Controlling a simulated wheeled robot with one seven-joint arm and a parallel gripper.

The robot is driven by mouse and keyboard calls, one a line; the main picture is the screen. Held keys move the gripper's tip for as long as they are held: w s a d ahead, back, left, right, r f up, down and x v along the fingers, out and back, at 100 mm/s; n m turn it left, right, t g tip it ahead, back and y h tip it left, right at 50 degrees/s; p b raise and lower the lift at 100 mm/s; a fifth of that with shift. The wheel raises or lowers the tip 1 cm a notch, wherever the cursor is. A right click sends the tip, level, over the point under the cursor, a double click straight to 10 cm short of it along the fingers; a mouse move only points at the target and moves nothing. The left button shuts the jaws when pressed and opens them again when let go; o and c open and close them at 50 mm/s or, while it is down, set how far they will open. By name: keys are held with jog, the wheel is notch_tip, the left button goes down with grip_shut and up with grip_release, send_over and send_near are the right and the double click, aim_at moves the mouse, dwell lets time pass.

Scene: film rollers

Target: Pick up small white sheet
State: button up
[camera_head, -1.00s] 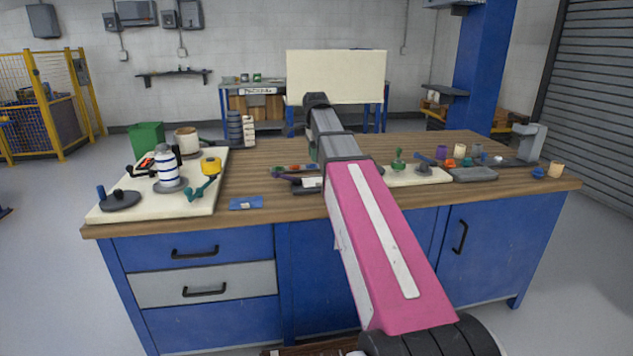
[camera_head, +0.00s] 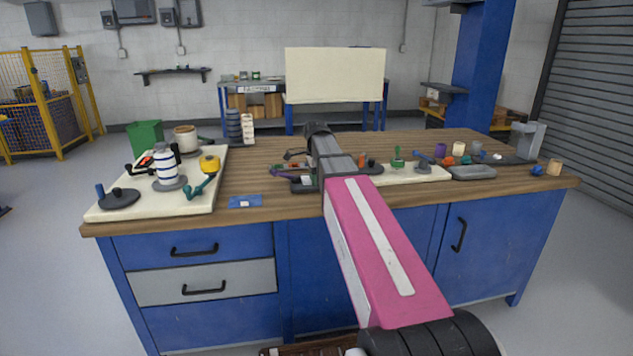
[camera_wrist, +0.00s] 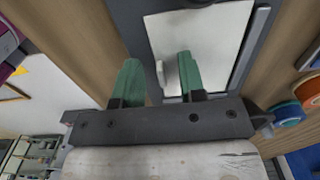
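A small white sheet (camera_wrist: 212,40) lies on a dark grey flat tray (camera_wrist: 268,22) in the wrist view. My gripper (camera_wrist: 158,60) is open, with its two green fingers apart. The right finger overlaps the sheet in the picture; the left finger is over the wood beside the tray's edge. I cannot tell whether either finger touches the sheet. In the head view my arm hides most of this spot, and the gripper is hardly visible behind it.
The wooden workbench (camera_head: 270,195) carries a cream board (camera_head: 105,210) with a striped bottle (camera_head: 166,165) at left. A blue card (camera_head: 245,201) lies near the front edge. A second cream board (camera_head: 425,174) with small parts is at right. A large pale panel (camera_head: 335,75) stands behind.

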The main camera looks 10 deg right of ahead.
grip_shut()
jog(key=shift+r, duration=0.1)
